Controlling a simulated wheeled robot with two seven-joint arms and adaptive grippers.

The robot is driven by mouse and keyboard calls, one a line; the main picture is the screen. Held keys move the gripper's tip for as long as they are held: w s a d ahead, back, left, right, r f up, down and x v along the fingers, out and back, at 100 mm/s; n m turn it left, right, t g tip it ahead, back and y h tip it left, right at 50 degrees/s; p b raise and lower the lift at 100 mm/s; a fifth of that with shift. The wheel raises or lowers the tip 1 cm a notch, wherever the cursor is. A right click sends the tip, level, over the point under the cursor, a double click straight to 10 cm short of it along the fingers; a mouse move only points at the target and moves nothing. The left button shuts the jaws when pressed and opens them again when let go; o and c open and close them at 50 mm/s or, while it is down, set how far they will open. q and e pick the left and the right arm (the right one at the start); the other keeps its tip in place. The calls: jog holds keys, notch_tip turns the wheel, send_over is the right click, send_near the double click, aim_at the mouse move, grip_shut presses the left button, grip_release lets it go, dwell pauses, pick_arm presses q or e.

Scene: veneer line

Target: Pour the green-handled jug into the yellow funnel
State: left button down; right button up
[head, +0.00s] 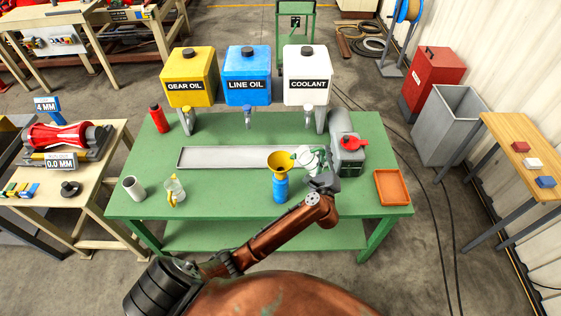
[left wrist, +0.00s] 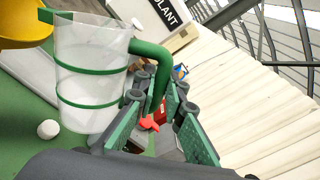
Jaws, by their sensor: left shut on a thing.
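The yellow funnel (head: 281,160) stands in the top of a blue bottle (head: 280,188) near the middle of the green bench. The clear jug with green bands and a green handle (head: 306,158) is just right of the funnel, its mouth side close to the funnel rim. My left gripper (head: 322,180) is shut on the jug's handle. In the left wrist view, the jug (left wrist: 88,78) hangs beside the funnel (left wrist: 22,27), and its green handle lies between the fingers (left wrist: 160,112). I cannot tell the jug's fill or exact tilt. My right gripper is not in view.
An orange tray (head: 392,188) is at the bench's right. A yellow-handled jug (head: 174,190) and a white cup (head: 132,188) stand at the left. A long metal tray (head: 225,158) lies behind.

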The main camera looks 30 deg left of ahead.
pick_arm(q)
jog(key=w+d+f+m+b, duration=0.2)
jog(key=w+d+f+m, duration=0.1)
jog(key=d+f+m, duration=0.4)
jog(key=shift+m, duration=0.4)
jog(key=r+p, duration=0.2)
jog(key=a+r+p, duration=0.1)
jog(key=r+p, duration=0.2)
jog(key=shift+s+a, duration=0.15)
jog(key=shift+f, duration=0.1)
